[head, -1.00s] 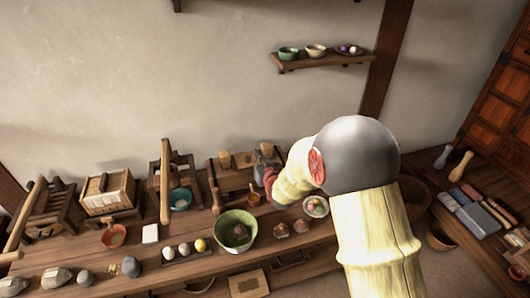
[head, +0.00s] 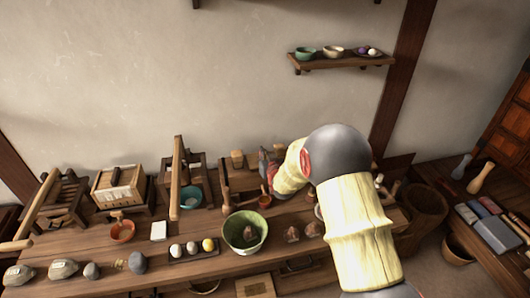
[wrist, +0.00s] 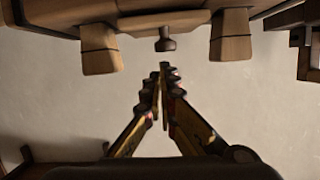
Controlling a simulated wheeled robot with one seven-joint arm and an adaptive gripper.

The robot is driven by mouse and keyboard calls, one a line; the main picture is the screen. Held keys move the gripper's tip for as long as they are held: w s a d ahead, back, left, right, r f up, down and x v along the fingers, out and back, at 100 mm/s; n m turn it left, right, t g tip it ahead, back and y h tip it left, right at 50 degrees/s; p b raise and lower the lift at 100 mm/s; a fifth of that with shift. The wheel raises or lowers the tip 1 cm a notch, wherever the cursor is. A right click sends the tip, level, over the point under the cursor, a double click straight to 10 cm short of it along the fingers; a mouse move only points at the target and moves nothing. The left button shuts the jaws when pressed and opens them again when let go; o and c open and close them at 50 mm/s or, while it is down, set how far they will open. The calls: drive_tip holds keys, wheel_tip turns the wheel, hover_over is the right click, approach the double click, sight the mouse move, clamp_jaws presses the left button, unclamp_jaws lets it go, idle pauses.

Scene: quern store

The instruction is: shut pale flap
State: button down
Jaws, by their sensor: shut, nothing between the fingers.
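I cannot single out a pale flap with certainty. A low wooden case (head: 240,180) stands at the back of the bench, with a light block (head: 237,158) on top. My gripper (head: 267,170) is at the case's right side in the head view, partly hidden by my arm. In the wrist view my gripper (wrist: 164,70) has its fingers together and empty. Its tips point at a dark knob (wrist: 165,41) between two pale corded blocks, the left block (wrist: 100,50) and the right block (wrist: 231,36). I cannot tell whether the tips touch the knob.
A green bowl (head: 245,232) stands in front of the case. An upright wooden post (head: 177,180) and a pale slatted box (head: 120,185) stand to the left. A wall shelf (head: 340,60) holds small bowls. The wall above the bench is mostly clear.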

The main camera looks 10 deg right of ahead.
drive_tip(key=shift+f, duration=0.3)
